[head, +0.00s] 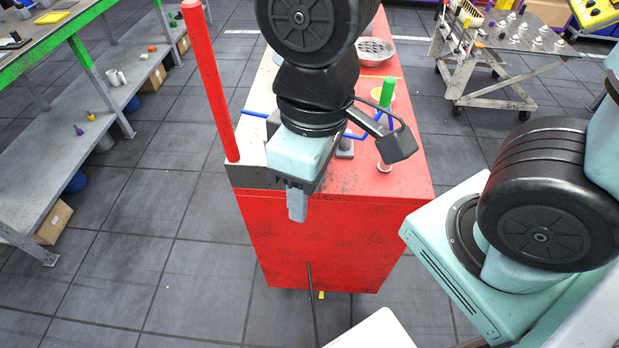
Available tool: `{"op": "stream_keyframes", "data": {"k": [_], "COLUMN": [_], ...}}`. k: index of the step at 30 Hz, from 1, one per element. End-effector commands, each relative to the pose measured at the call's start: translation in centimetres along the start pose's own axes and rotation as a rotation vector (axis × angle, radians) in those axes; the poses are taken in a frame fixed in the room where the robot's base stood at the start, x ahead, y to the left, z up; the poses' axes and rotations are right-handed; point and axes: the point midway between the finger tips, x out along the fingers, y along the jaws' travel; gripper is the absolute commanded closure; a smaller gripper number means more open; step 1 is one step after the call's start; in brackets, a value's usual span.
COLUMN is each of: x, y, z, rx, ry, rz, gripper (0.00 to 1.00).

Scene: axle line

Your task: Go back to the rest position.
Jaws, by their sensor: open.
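My gripper (297,203) hangs at the end of my arm in the middle of the head view. It points downward in front of the near edge of a red workbench (400,185). The fingers are seen nearly in line, and they are open. I see nothing between them. My wrist and arm links hide part of the bench top behind them.
On the bench are a green-handled tool (387,93), a small silver-red part (384,165) and a metal bowl (375,51). A red post (209,80) rises at its left corner. Shelving (120,115) stands left, a wheeled cart (500,65) back right. Floor between shelving and bench is clear.

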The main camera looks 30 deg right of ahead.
Motion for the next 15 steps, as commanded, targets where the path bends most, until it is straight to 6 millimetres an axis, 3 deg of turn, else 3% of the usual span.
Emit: {"op": "stream_keyframes", "data": {"k": [10, 15], "x": [0.1, 2.9], "y": [0.0, 0.1], "z": [0.1, 0.2], "rx": [-0.021, -0.018], "ry": [0.0, 0.0], "rz": [0.006, 0.006], "gripper": [0.51, 0.51]}}
